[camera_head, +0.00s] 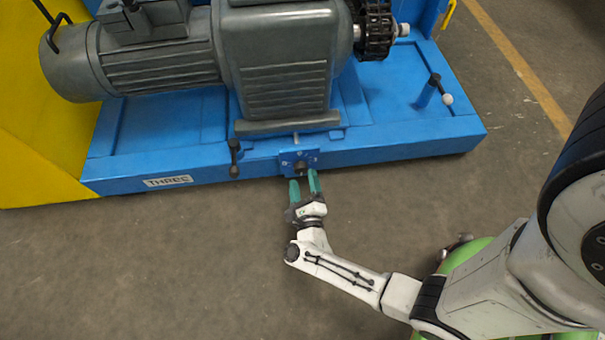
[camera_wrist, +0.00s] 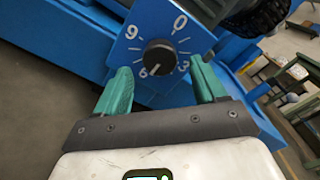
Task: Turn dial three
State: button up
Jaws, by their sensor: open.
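In the wrist view the pointer is toward the lower left, near the 6. In the head view the dial (camera_head: 300,165) sits on the front of the blue base, with a "THREE" label (camera_head: 168,182) to its left. My gripper (camera_head: 304,178) is open, with green fingers just in front of the plate. In the wrist view its fingers (camera_wrist: 160,88) are on either side below the knob, apart from it and empty.
A grey motor (camera_head: 275,60) with a black chain sprocket (camera_head: 374,30) stands on the blue base (camera_head: 400,150). A black-handled lever (camera_head: 234,158) is left of the dial. The concrete floor (camera_head: 150,270) in front is clear.

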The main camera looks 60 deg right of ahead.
jog(key=p+v, duration=0.1)
jog(key=v, duration=0.7)
dwell(0.4)
